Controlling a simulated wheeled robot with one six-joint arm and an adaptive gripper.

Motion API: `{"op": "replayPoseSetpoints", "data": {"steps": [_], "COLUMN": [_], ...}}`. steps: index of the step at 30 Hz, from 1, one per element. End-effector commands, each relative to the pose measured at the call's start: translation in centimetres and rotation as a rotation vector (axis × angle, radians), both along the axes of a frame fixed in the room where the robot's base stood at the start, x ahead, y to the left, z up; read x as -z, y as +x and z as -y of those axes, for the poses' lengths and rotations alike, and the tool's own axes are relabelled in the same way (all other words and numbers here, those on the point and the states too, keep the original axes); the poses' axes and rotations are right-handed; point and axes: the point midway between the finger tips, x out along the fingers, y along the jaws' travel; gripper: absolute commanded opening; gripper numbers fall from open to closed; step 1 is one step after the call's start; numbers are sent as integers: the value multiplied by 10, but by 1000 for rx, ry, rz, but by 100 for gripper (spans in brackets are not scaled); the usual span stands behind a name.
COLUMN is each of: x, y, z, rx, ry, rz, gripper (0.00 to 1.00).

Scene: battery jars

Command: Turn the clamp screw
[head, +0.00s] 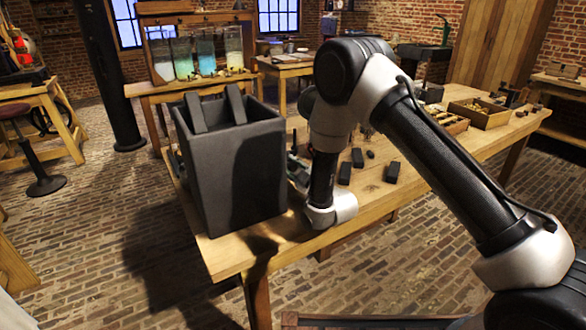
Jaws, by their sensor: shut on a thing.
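My arm comes in from the lower right of the head view and bends down to a wrist beside the right side of a dark grey open-topped jar. The jar (238,175) stands upright at the near left end of the wooden bench. Two dark flat bars, a left one (195,113) and a right one (235,104), stick up from its opening. I cannot make out my gripper's fingers behind the wrist and the jar. I cannot make out the clamp screw either. Small dark parts show between the jar and my wrist, too hidden to name.
Several small black blocks (392,172) lie on the bench to the right of my wrist. Wooden trays (479,113) of small parts stand farther right. Behind, a stand (170,87) holds glass jars with coloured liquid. The bench's front edge is bare.

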Motion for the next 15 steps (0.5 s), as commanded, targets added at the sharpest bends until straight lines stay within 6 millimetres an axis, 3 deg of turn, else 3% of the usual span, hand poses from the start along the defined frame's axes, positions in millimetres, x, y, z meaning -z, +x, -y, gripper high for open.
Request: {"op": "replayPoseSetpoints", "data": {"steps": [15], "x": [1], "y": [0], "z": [0], "rx": [0], "ry": [193], "rz": [-132], "gripper": [5]}}
